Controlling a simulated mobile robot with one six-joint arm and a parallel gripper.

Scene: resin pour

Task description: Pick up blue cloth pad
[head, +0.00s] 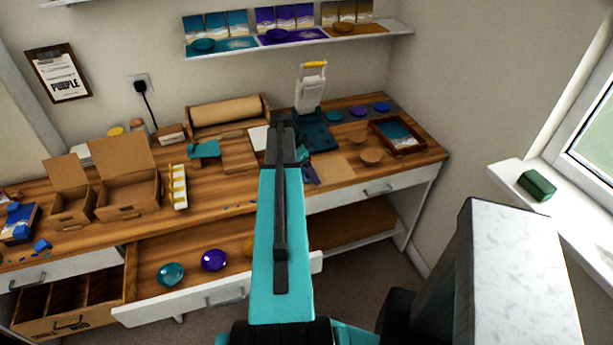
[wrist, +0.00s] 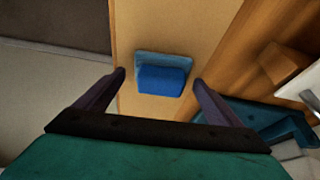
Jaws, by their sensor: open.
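The blue cloth pad (wrist: 163,80) shows in the wrist view as a bright blue block with a paler blue backing behind it. It lies on a tan surface (wrist: 135,25). My gripper (wrist: 160,76) is open, with one dark finger on each side of the pad in the picture. The fingers look apart from the pad, and nothing is held. The exact gap in depth is unclear. In the head view my arm stretches over the workbench and hides the area around its tip; I cannot make out the pad there for certain.
A framed tray (head: 398,132) lies to the right. An open drawer (head: 190,295) with coloured discs juts out at front. Cardboard boxes (head: 127,190) stand left.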

